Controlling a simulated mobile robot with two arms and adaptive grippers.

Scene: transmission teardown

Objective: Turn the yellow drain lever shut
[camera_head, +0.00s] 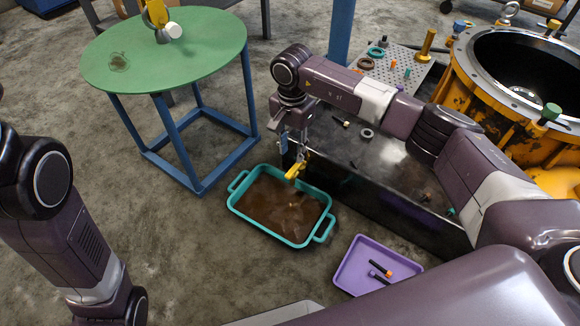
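My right gripper (299,153) reaches down from above and is right at the lever's upper end. Its fingers are small and partly merge with the fittings there, so I cannot tell whether they touch or grip the lever. The pan holds brown liquid. My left arm is at the left edge and its gripper is out of the frame.
A purple tray (350,278) with dark bolts lies on the floor right of the pan. A green round table (190,58) stands upper left. The dark bench (385,165) carries small loose parts. A large yellow housing (470,92) is at the right.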

